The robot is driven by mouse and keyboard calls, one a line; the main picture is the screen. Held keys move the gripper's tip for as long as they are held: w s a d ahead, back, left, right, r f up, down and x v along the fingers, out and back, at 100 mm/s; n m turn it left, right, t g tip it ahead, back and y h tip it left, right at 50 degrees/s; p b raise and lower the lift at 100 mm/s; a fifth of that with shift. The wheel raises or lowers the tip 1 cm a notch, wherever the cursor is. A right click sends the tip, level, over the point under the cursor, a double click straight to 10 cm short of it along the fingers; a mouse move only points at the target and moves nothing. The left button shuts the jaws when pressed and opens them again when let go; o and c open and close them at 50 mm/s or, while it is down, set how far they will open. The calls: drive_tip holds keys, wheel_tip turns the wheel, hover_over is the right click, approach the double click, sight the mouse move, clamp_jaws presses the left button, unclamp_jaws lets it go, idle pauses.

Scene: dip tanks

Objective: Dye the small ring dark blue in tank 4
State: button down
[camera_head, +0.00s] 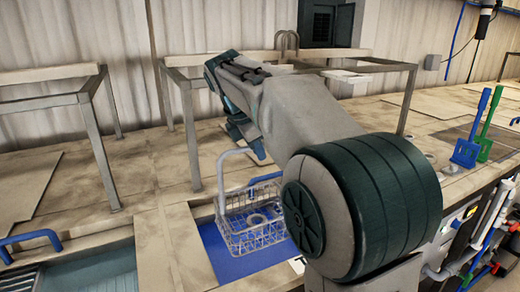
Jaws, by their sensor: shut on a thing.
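A wire basket (238,238) with a tall looped handle hangs at or just over a tank of dark blue liquid (222,262). A small pale ring (257,219) lies inside the basket. My gripper (249,146) is at the top of the basket's handle and is shut on it; my arm partly hides the fingers. I cannot tell whether the basket's bottom touches the liquid. A white label (297,264) beside the blue tank is mostly hidden by my arm, so its number is unreadable.
Another tank (85,275) with pale teal liquid is at the lower left, with a blue pipe (32,238) over it. Metal frames (92,135) stand on the worktop behind. Blue (468,150) and green (488,125) paddle-like tools stand at the right. Bare worktop lies at the left.

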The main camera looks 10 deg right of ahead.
drive_tip(key=b, duration=1.6)
approach(257, 223)
drive_tip(key=x, duration=1)
drive_tip(key=shift+f, duration=0.1)
drive_tip(key=shift+w+d+p, duration=0.2)
drive_tip(key=shift+d+p, duration=0.4)
drive_tip(key=shift+d, duration=0.6)
drive_tip(key=shift+s+a+p, duration=0.15)
drive_tip(key=shift+s+a, duration=0.1)
drive_tip(key=shift+a, duration=0.95)
drive_tip(key=shift+s+a+p, duration=0.15)
drive_tip(key=shift+s+a, duration=0.1)
drive_tip(key=shift+a, duration=0.95)
drive_tip(key=shift+d, duration=0.15)
